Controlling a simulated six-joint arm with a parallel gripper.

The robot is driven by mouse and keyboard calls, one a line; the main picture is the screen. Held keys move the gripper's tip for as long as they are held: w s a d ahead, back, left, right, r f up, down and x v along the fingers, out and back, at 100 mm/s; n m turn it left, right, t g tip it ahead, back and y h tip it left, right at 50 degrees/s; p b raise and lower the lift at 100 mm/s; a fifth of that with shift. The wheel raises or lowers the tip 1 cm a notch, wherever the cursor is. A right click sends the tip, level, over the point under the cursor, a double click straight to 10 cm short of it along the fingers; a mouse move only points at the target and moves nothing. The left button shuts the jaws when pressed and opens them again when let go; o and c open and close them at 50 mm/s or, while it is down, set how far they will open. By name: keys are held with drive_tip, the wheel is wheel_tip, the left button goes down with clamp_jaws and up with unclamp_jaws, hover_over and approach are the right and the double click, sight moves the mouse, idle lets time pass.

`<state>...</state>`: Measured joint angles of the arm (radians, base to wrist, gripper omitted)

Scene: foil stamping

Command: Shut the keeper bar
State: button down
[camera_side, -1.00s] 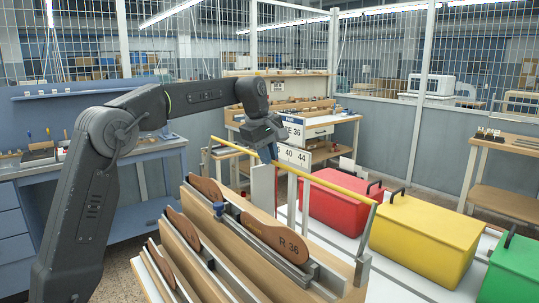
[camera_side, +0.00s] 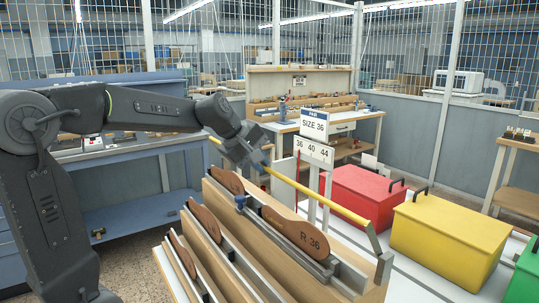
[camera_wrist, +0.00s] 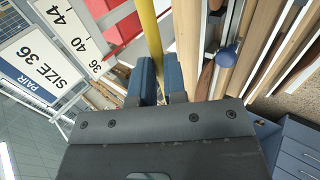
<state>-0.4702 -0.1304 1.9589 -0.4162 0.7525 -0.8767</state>
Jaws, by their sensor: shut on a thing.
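The keeper bar (camera_side: 325,197) is a long yellow bar carried on a grey end arm (camera_side: 378,243) above the right side of the wooden rack (camera_side: 350,284). It stands raised, apart from the brown shoe-shaped pieces, one marked R 36 (camera_side: 296,232). My gripper (camera_side: 262,167) is shut on the bar toward its far end. In the wrist view the yellow bar (camera_wrist: 150,32) runs between the blue fingers of my gripper (camera_wrist: 162,78). The far end of the bar is partly hidden behind my gripper.
A SIZE 36 sign (camera_side: 314,124) and a 36-40-44 board (camera_side: 314,151) stand behind the bar. Red (camera_side: 365,195), yellow (camera_side: 445,240) and green boxes stand to the right. A blue knob (camera_side: 240,202) stands up from the rack.

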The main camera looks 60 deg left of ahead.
drive_tip(key=s+f, duration=0.2)
drive_tip(key=f, duration=0.1)
drive_tip(key=s+f, duration=0.2)
drive_tip(key=f, duration=0.1)
drive_tip(key=s+f, duration=0.2)
drive_tip(key=f, duration=0.2)
drive_tip(key=shift+f, duration=0.1)
drive_tip(key=shift+w+f, duration=0.1)
drive_tip(key=shift+f, duration=1.2)
drive_tip(key=c, duration=1.2)
unclamp_jaws()
drive_tip(key=shift+o, duration=0.2)
drive_tip(key=v, duration=1.4)
drive_tip(key=shift+w+r, duration=0.25)
drive_tip(key=shift+r, duration=0.2)
